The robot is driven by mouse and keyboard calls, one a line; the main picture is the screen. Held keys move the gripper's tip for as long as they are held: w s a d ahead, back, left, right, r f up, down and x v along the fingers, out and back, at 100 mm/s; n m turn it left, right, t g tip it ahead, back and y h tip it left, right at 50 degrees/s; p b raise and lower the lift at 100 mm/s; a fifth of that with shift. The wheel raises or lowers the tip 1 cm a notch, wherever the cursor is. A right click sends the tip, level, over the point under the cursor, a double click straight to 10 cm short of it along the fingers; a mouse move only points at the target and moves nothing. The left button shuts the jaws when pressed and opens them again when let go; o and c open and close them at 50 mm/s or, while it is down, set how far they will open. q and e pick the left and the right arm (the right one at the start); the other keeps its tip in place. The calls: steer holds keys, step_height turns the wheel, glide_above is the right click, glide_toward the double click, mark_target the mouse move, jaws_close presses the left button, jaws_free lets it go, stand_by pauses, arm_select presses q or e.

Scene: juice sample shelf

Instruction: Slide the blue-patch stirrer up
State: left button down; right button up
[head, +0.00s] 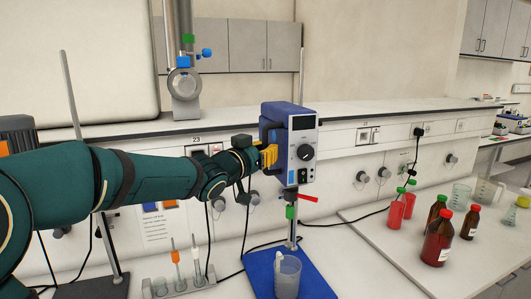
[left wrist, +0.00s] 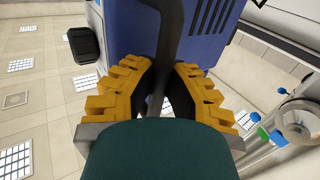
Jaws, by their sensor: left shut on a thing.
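The stirrer (head: 303,150) has a blue body and a grey front with a dark display and a black knob. It hangs on an upright rod above a blue base plate (head: 262,262). In the left wrist view its blue housing (left wrist: 215,45) fills the top middle. My left gripper (head: 268,157) is at its left side, with yellow fingers closed around a dark bar-like handle (left wrist: 172,35). In the left wrist view the gripper (left wrist: 160,100) has this bar between its fingers. My right gripper is out of view.
A green collar (head: 290,212) and red lever (head: 308,198) sit on the rod below the stirrer. A shelf edge (head: 400,112) runs behind it. Bottles (head: 438,240) stand on the right bench. A small rack (head: 182,285) stands front left. Cables lie on the bench.

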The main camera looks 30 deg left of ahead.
arm_select(q)
steer(key=shift+r, duration=0.5)
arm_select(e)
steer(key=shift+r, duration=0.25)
arm_select(q)
steer(key=c, duration=1)
jaws_free()
steer(key=shift+s, duration=0.15)
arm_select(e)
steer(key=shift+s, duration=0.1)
arm_select(q)
steer(key=shift+f, duration=0.15)
steer(key=s, duration=0.4)
steer(key=s+a, duration=0.1)
steer(key=s, duration=0.7)
steer(key=shift+a, duration=0.25)
